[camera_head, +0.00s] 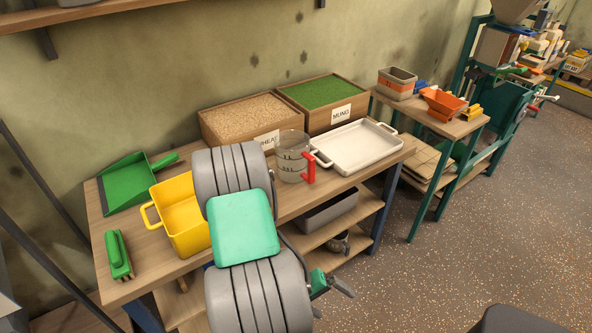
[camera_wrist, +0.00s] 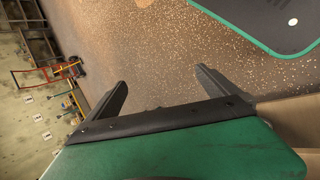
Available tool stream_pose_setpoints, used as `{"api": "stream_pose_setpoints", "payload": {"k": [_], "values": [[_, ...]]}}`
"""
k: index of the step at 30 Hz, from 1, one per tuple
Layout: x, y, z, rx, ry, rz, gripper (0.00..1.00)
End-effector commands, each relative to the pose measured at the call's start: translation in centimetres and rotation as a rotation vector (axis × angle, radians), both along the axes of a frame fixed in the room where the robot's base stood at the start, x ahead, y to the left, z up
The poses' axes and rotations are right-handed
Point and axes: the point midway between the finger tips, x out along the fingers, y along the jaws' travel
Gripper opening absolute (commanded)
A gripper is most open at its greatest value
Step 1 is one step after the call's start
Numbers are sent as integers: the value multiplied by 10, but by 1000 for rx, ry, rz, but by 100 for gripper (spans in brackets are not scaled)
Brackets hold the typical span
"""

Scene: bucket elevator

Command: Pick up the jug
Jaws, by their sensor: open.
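The jug (camera_head: 291,158) is a clear measuring jug with dark markings and a red handle on its right side. It stands upright on the wooden table (camera_head: 337,184), in front of the grain boxes and left of a white tray. My gripper (camera_head: 332,290) is low in front of the table, apart from the jug and partly hidden behind my arm. In the wrist view my gripper (camera_wrist: 160,82) shows two dark fingers spread apart with nothing between them. The jug is not in the wrist view.
A wheat box (camera_head: 241,121) and a mung box (camera_head: 322,101) stand behind the jug. The white tray (camera_head: 355,147) is close at its right. A yellow bin (camera_head: 178,214), green dustpan (camera_head: 126,184) and green brush (camera_head: 117,255) are at left. The floor (camera_head: 450,240) at right is clear.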

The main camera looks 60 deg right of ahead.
Motion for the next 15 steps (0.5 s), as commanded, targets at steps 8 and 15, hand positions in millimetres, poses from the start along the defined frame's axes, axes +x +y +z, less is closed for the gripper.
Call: {"api": "stream_pose_setpoints", "payload": {"k": [8,15], "values": [[84,-187,120,-706,127,712,100],[191,-194,187,-929,142,1176,100]]}}
